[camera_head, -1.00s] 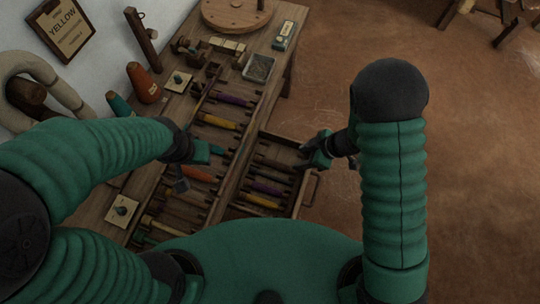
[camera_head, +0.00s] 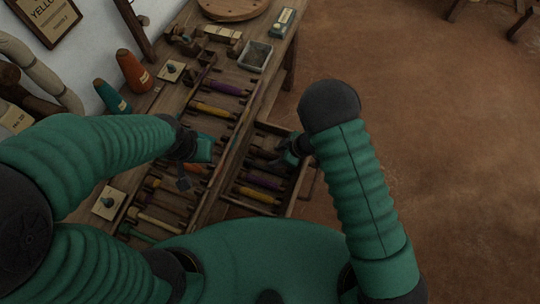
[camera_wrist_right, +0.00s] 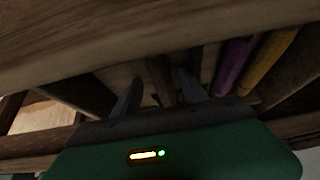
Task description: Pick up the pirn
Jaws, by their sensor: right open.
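In the head view, an open drawer tray beside the bench holds a purple pirn (camera_head: 263,181), a yellow pirn (camera_head: 258,195) and darker bars. My right gripper (camera_head: 284,161) is over the drawer's right part, beyond the purple pirn. In the right wrist view its two fingers (camera_wrist_right: 160,92) are apart, with a dark brown bar (camera_wrist_right: 158,72) showing between them; whether it is a bare pirn is unclear. The purple pirn (camera_wrist_right: 232,65) and yellow pirn (camera_wrist_right: 270,55) lie right of the fingers. My left gripper (camera_head: 196,163) is over the bench rack; its jaws are unclear.
The bench rack holds another purple pirn (camera_head: 230,88) and another yellow pirn (camera_head: 213,109). An orange cone (camera_head: 134,70) and a teal cone (camera_head: 112,97) stand by the wall. A grey tray (camera_head: 255,56) is at the back. A wooden edge (camera_wrist_right: 130,50) crosses the wrist view.

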